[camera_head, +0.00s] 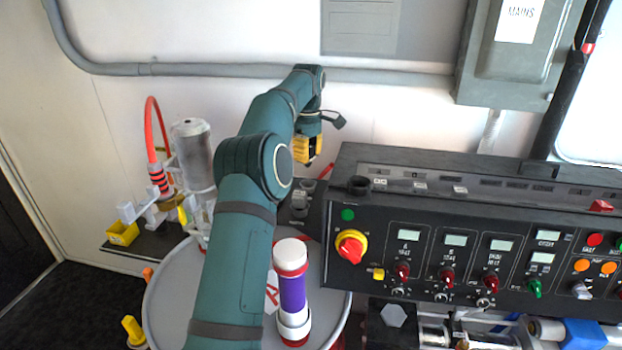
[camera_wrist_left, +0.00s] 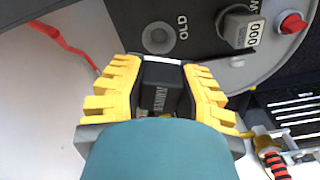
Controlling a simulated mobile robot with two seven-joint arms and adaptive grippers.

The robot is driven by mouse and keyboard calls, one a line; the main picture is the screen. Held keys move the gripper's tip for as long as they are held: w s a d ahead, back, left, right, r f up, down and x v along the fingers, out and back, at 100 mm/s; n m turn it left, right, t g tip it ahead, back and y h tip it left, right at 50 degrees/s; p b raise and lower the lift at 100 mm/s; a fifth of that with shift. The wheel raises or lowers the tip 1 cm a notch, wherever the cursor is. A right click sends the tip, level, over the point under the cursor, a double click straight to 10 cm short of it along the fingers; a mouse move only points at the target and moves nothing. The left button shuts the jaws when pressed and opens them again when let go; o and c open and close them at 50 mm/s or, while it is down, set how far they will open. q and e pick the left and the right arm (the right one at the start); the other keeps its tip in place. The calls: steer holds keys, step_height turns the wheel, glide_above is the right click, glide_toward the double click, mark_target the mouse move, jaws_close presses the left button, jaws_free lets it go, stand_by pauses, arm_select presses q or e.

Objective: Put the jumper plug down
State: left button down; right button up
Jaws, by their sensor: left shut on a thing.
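The jumper plug (camera_wrist_left: 160,92) is a black block with white lettering, seen in the left wrist view. My left gripper (camera_wrist_left: 161,80) has its yellow fingers shut on both sides of it. In the head view my left gripper (camera_head: 308,150) is at the far end of the teal arm, above and behind the console's left end. The plug itself cannot be made out there. A round grey socket marked OLD (camera_wrist_left: 158,39) is just beyond the fingers in the wrist view, apart from the plug. My right gripper is not in view.
The black control console (camera_head: 450,235) fills the right. A purple-banded cylinder (camera_head: 292,290) stands on a round grey lid (camera_head: 173,300) beside my arm. A grey connector (camera_wrist_left: 238,27) and red knob (camera_wrist_left: 291,23) are near the OLD socket. A red strap (camera_wrist_left: 62,42) hangs left.

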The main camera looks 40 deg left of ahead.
mark_target(308, 166)
arm_select(q)
steer(key=shift+w+f+b, duration=0.1)
steer(key=shift+f+b, duration=0.4)
steer(key=shift+f, duration=2.9)
steer(key=shift+f, duration=0.2)
steer(key=c, duration=0.8)
jaws_free()
steer(key=shift+r, duration=0.1)
step_height(308, 166, up, 10)
steer(key=shift+f+p, duration=0.1)
steer(key=shift+p, duration=1)
steer(key=shift+w+r, duration=0.1)
steer(key=shift+r, duration=1.1)
